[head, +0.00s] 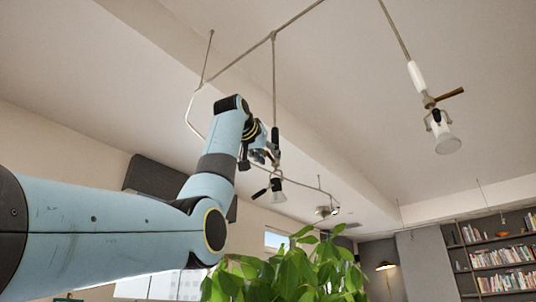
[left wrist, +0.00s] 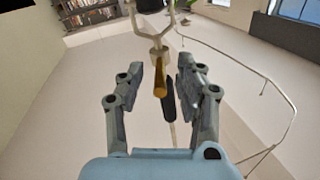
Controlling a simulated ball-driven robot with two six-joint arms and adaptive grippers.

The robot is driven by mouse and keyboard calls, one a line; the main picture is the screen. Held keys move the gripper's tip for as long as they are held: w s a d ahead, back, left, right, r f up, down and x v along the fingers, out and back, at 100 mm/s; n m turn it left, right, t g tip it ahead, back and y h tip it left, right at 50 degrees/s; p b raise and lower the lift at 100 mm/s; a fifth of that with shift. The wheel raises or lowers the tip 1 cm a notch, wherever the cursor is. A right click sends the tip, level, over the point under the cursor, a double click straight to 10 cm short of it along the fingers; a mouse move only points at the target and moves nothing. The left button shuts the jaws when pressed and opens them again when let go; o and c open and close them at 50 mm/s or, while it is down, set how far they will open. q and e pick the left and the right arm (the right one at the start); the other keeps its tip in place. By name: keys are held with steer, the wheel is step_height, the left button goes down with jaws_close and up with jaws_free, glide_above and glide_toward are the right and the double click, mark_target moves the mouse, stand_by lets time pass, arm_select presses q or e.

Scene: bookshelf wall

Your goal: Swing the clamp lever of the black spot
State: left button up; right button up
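The black spot hangs from a thin rod under the ceiling rail, with a black sleeve (head: 275,137) and a pale lamp head (head: 279,194). My left gripper (head: 258,157) is beside the sleeve, a little above the lever in the picture. In the left wrist view the gripper (left wrist: 160,80) is open. The brown lever (left wrist: 160,74) shows between its fingers, with a visible gap on each side. The black sleeve (left wrist: 169,100) shows behind it. My right gripper is not in view.
A second spot with a white sleeve (head: 416,76) and brown lever (head: 450,95) hangs at the right. The bent ceiling rail (head: 236,62) runs above my left arm. A leafy plant (head: 290,275) stands below. A bookshelf (head: 495,255) is at the far right.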

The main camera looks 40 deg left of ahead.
arm_select(q)
jaws_close()
steer(key=shift+s+d, duration=0.1)
stand_by(0.4)
